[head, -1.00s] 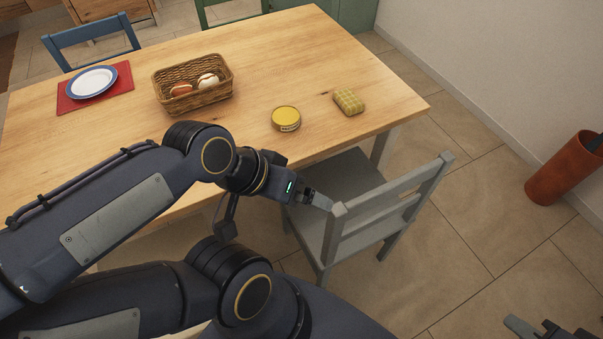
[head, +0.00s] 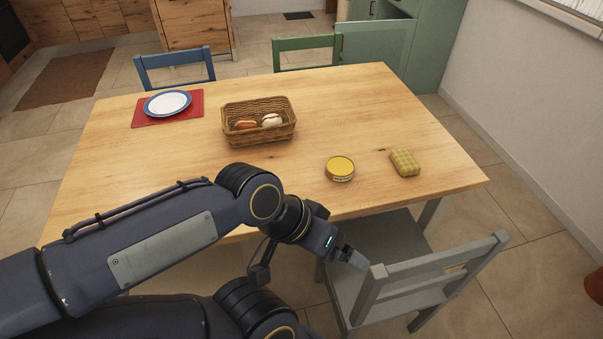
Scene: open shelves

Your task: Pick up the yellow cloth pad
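The yellow cloth pad (head: 405,162) is a small checked, cushion-like block lying on the wooden table (head: 330,110), near its right end. A round yellow tin (head: 340,169) stands just left of it, apart from it. My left gripper (head: 354,259) is off the table's near edge, over the grey chair and well short of the pad. Its fingers overlap from this angle, so I cannot tell if they are open. My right gripper is not in view.
A wicker basket (head: 258,136) with bread-like items stands mid-table. A white-and-blue plate (head: 167,102) rests on a red mat (head: 194,116) at left. A grey chair (head: 435,277) stands at the near right side. The table's front middle is clear.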

